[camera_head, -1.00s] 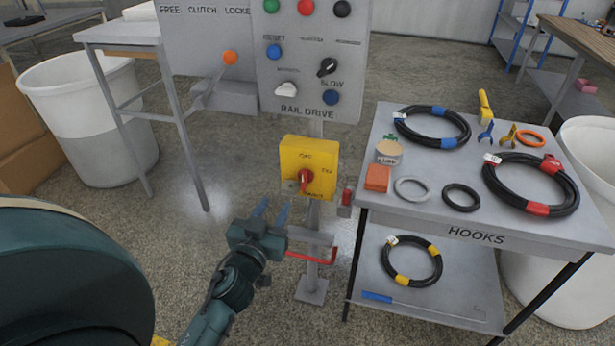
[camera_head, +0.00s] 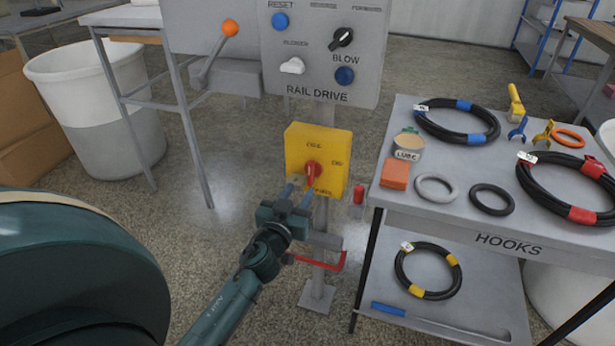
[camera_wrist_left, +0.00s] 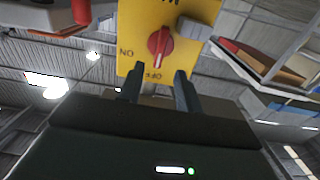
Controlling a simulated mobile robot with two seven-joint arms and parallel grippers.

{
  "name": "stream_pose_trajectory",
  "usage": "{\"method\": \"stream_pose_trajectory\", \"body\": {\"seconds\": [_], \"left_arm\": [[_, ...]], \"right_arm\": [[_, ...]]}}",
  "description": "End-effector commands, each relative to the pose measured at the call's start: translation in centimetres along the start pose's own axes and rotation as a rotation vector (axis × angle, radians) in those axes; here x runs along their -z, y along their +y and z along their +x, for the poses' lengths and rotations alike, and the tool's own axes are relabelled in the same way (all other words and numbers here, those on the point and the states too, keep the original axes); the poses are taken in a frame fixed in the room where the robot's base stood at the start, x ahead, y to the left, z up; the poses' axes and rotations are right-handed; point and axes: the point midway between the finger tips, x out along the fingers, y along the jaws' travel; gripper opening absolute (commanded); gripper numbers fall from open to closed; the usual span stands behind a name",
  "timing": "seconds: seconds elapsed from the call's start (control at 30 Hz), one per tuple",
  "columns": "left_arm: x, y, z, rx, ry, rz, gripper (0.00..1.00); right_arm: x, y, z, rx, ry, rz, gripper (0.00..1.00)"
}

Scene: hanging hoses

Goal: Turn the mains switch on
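The mains switch is a yellow box (camera_head: 332,150) with a red rotary knob (camera_head: 312,171), mounted on a grey post under the rail drive panel. In the left wrist view the yellow box (camera_wrist_left: 138,38) fills the top middle, and its red knob (camera_wrist_left: 160,46) points roughly along the box's height, nearer the OFF mark than the ON mark. My left gripper (camera_head: 297,190) is in front of the lower part of the box. Its two fingers (camera_wrist_left: 159,72) are apart, with the knob beyond their tips and nothing between them. My right gripper is not in view.
A red padlock-like item (camera_head: 359,194) hangs right of the post, and a red bar (camera_head: 325,263) sits below. The hooks table (camera_head: 460,224) with hoses stands close on the right. The rail drive panel (camera_head: 320,80) is above.

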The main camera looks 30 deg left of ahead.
Motion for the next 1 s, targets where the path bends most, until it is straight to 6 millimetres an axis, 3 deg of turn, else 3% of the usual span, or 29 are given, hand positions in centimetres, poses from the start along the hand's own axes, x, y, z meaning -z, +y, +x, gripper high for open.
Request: {"method": "stream_pose_trajectory", "body": {"seconds": [0.2,0.4,0.77,1.0], "left_arm": [[0.1,0.0,4.3,0.000,0.001,0.000,0.35],[0.0,0.1,6.3,-0.001,0.000,-0.001,0.35],[-0.1,0.0,6.7,-0.001,-0.001,-0.001,0.35],[-0.1,0.0,6.7,-0.001,-0.001,-0.001,0.15]], "right_arm": [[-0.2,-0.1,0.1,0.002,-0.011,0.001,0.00],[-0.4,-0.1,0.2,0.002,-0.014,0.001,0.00],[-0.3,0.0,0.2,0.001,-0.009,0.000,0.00],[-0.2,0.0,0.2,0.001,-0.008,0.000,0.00]]}}
